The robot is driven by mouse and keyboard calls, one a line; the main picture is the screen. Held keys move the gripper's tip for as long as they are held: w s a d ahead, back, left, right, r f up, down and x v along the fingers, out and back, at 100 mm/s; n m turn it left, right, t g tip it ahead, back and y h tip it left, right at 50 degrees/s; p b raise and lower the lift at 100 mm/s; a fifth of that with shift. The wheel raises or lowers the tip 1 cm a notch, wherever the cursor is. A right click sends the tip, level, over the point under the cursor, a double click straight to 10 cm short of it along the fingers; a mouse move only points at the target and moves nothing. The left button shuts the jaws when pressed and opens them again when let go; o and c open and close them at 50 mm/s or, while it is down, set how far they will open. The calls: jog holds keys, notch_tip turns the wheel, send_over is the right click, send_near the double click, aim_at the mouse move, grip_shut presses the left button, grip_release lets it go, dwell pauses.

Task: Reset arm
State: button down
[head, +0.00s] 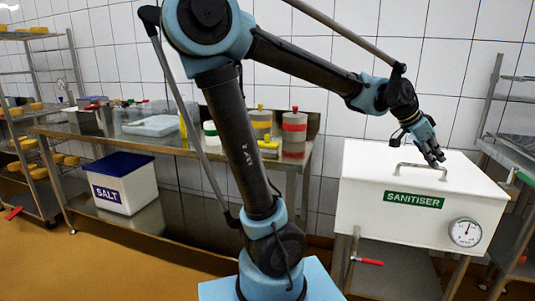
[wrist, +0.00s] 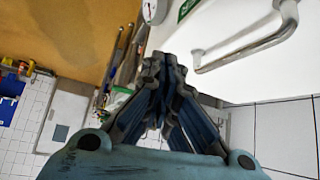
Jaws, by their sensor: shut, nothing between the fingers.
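My gripper (head: 436,158) is at the end of my arm, above the lid of the white sanitiser box (head: 400,236). Its fingers are shut and empty, close to the lid's metal handle (head: 420,167). I cannot tell from the head view whether they touch it. In the wrist view the closed fingers (wrist: 158,68) point away from the camera, with the handle (wrist: 240,52) off to their right and a gap between them. The lid is down on the box.
A steel bench (head: 165,144) with moulds, tubs and bottles stands at the back left. A salt bin (head: 122,184) with a blue lid sits on its lower shelf. A rack of cheeses (head: 28,125) is far left. Another steel table (head: 512,155) is at the right. Orange floor lies open front left.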

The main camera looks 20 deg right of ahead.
jog(key=w+a+f+n+t, duration=0.1)
jog(key=w+a, duration=0.2)
jog(key=w, duration=0.1)
jog(key=w+a+f+n+t, duration=0.1)
jog(key=w+a+n, duration=0.1)
jog(key=w+a, duration=0.2)
jog(key=w+a+f+n, duration=0.1)
jog(key=w+a, duration=0.3)
jog(key=w, duration=0.1)
jog(key=shift+w+f+n+t+y, duration=0.2)
jog(key=shift+f+n+t+y, duration=0.2)
jog(key=w+a+f+n+t+y, duration=0.1)
jog(key=w+a+f+n, duration=0.25)
jog(key=a, duration=0.45)
jog(key=w+a+f+n+t+y, duration=0.1)
jog(key=w+a+f+n, duration=0.1)
jog(key=w+a, duration=0.4)
jog(key=s+a+f+n+y, duration=0.1)
jog(key=s+a+f+n, duration=0.1)
jog(key=a, duration=0.7)
jog(key=s+a+f+n+y, duration=0.2)
jog(key=a+f+n, duration=0.3)
jog(key=a, duration=0.4)
jog(key=s+a+f+n+y, duration=0.1)
jog(key=a+f+n, duration=0.3)
jog(key=a, duration=0.5)
jog(key=shift+s+a+n+y, duration=0.2)
jog(key=shift+s+n+y, duration=0.2)
jog(key=shift+s, duration=0.1)
